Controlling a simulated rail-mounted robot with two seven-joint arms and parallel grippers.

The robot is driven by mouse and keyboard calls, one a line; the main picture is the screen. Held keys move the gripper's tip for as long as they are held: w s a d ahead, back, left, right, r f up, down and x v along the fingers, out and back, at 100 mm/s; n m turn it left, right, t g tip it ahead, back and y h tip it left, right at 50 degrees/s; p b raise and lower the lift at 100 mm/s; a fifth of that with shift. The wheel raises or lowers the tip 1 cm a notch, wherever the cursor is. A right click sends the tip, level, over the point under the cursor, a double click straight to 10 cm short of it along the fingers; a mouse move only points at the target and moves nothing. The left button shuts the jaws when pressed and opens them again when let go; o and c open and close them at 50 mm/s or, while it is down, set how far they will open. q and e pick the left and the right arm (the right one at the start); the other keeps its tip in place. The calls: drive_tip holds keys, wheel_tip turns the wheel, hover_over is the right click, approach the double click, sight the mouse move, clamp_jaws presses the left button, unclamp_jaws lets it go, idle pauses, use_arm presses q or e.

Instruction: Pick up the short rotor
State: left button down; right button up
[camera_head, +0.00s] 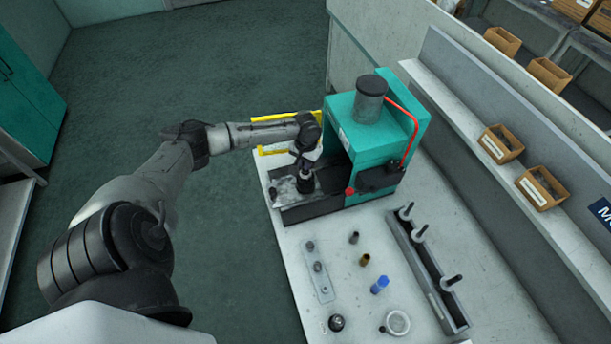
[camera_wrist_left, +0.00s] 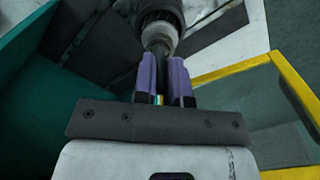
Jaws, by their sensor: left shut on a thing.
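My left gripper (camera_head: 304,168) reaches down over the grey bed of the teal pump machine (camera_head: 368,135). In the left wrist view its purple fingers (camera_wrist_left: 164,66) are shut on the thin shaft of a dark, ribbed round part with a pale collar (camera_wrist_left: 158,33). The same dark part (camera_head: 307,184) shows below the gripper in the head view, at the bed. I cannot tell whether it is the short rotor, or whether it still touches the bed. My right gripper is not in view.
A dark rack (camera_head: 428,272) holds several upright grey parts. A grey plate (camera_head: 319,276), a brass piece (camera_head: 365,260), a blue piece (camera_head: 380,285), a pale ring (camera_head: 397,323) and a dark knob (camera_head: 336,323) lie on the white bench. A yellow frame (camera_head: 272,150) stands beside the machine.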

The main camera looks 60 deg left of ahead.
use_arm(q)
drive_tip(key=shift+r, duration=0.15)
idle(0.4)
wheel_tip(320, 180, up, 10)
drive_tip(key=shift+f, duration=0.1)
idle(0.5)
drive_tip(key=shift+p, duration=0.3)
